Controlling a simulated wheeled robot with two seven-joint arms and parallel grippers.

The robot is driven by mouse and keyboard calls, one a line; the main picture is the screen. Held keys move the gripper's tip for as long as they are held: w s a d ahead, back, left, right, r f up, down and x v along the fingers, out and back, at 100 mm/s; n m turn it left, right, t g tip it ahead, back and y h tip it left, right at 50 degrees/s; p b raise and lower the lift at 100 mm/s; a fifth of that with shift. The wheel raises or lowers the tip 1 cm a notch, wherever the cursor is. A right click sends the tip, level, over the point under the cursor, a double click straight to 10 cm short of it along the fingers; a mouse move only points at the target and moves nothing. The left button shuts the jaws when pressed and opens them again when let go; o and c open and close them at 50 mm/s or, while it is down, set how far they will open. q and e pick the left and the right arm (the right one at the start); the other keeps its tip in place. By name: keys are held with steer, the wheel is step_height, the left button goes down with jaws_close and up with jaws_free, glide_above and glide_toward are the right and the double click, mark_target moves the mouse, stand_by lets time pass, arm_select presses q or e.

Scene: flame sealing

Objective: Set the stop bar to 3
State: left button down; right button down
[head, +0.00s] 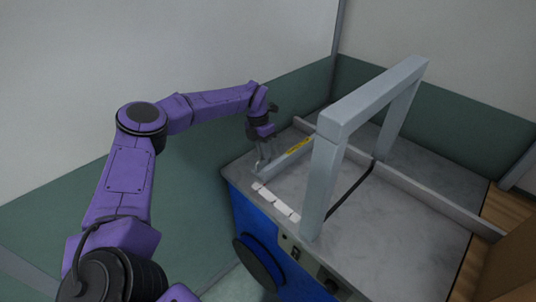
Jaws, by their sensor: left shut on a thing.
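The stop bar (289,154) is a grey bar with a yellow label, lying across the left part of the grey machine top (400,215). My left gripper (261,166) reaches down at the bar's near-left end and is shut on it. The fingertips are small here and partly merge with the bar. A row of white position marks (281,206) runs along the machine's front edge, from beside the gripper toward the arch. The numbers on the marks are too small to read. My right gripper is not in view.
A grey arch (327,155) stands over the machine top, right of the stop bar, with a dark slot (352,190) beneath it. A low rail (430,198) runs along the back. The blue front (262,232) carries a control panel. A brown box (512,265) stands at lower right.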

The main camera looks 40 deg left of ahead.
arm_select(q)
steer(key=shift+w+a+r, duration=0.15)
steer(key=shift+r, duration=0.05)
steer(key=c, duration=1.2)
jaws_free()
steer(key=shift+o, duration=0.2)
steer(key=shift+a+f, duration=0.15)
steer(key=shift+f, duration=0.05)
steer(key=shift+r, duration=0.25)
step_height(320, 180, up, 10)
steer(key=a+b, duration=0.2)
steer(key=shift+w, duration=0.15)
steer(key=shift+f, duration=0.1)
